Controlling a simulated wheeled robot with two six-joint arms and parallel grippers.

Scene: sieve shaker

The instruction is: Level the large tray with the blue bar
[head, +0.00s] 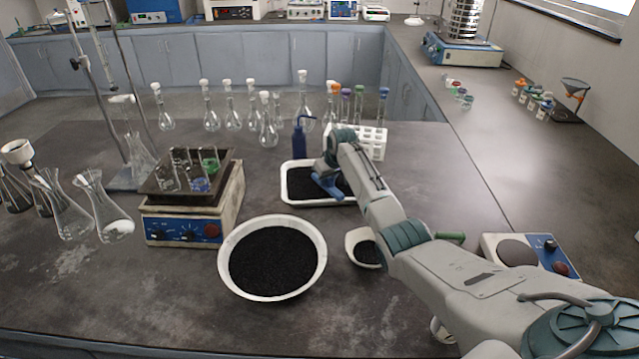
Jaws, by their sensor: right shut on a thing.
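A white rectangular tray (284,181) holds black granules and lies on the dark bench, right of the centre-left hotplate. My right gripper (326,171) is over the right part of this tray, seen from behind and above. It is shut on the blue bar (327,187), which is low over the granules. I cannot tell whether the bar touches them. My right arm hides part of the tray's right side. My left gripper is not in view.
A round white dish (226,273) of black granules stands in front, with a smaller white bowl (354,236) beside it. A blue bottle (299,140) and a white rack (373,146) stand behind the tray. The hotplate (190,225) carries small glassware. Flasks stand at left and back.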

